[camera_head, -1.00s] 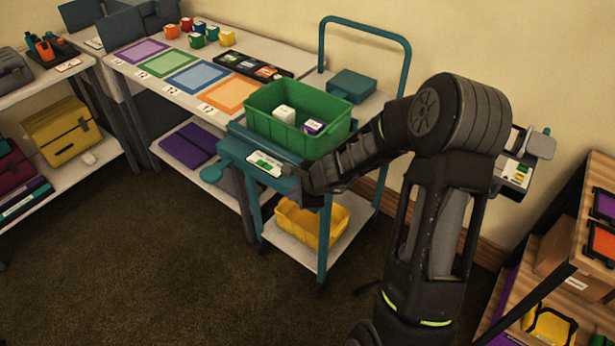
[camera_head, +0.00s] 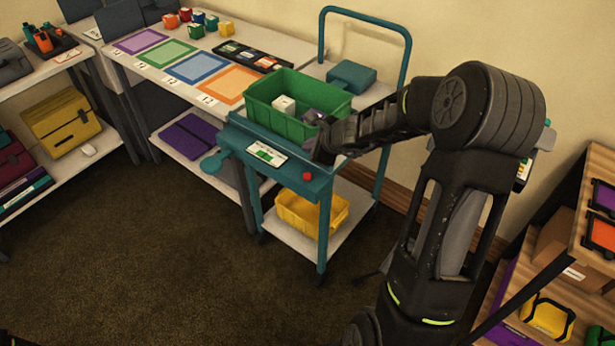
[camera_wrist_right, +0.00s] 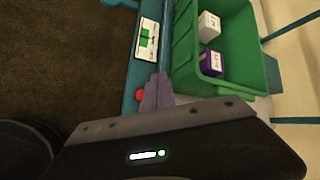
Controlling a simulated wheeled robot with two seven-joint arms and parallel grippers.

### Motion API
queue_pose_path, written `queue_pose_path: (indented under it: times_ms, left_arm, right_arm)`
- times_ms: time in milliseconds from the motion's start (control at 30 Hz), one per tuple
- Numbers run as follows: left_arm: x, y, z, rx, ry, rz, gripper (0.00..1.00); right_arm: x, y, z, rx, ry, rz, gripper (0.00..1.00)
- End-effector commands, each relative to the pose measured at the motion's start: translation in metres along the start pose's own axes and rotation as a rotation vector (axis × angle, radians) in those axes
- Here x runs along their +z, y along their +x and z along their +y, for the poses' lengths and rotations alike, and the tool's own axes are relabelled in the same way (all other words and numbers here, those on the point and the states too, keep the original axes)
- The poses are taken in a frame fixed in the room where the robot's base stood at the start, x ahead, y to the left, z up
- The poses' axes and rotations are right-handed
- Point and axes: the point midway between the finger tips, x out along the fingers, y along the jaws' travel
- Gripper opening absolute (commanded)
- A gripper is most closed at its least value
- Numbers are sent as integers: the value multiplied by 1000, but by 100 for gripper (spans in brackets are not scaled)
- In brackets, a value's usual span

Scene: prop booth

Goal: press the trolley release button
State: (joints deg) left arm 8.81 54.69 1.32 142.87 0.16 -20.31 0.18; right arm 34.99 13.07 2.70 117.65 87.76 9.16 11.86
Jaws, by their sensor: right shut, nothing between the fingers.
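The red release button (camera_head: 307,177) sits on the teal front panel of the trolley (camera_head: 322,200), to the right of a white and green label. It also shows in the right wrist view (camera_wrist_right: 139,95), just beside my fingers. My right gripper (camera_head: 318,157) is shut and empty. It is above and slightly behind the button, apart from it in the head view, close to the green crate's front right corner. In the right wrist view the closed fingers (camera_wrist_right: 158,90) point toward the trolley's front edge. My left gripper is not in view.
The green crate (camera_head: 280,125) on the trolley top holds a white box (camera_head: 284,105) and a purple box. A yellow bin (camera_head: 300,212) is on the lower shelf. A table with coloured mats (camera_head: 197,69) stands left. The floor in front is clear.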

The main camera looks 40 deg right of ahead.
Motion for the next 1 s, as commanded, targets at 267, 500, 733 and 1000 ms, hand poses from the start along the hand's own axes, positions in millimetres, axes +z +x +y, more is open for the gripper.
queue_pose_path:
  times_ms: [267, 500, 733, 1000]
  left_arm:
    - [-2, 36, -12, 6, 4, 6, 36]
    - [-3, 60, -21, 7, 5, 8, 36]
    - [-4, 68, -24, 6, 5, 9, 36]
    - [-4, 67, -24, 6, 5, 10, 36]
  right_arm:
    - [-22, 30, 22, 1, 1, 1, 0]
    - [-35, 48, 35, 0, 0, 0, 0]
    - [-39, 53, 39, 0, 0, 0, 0]
    - [-38, 53, 38, 0, 0, 0, 0]
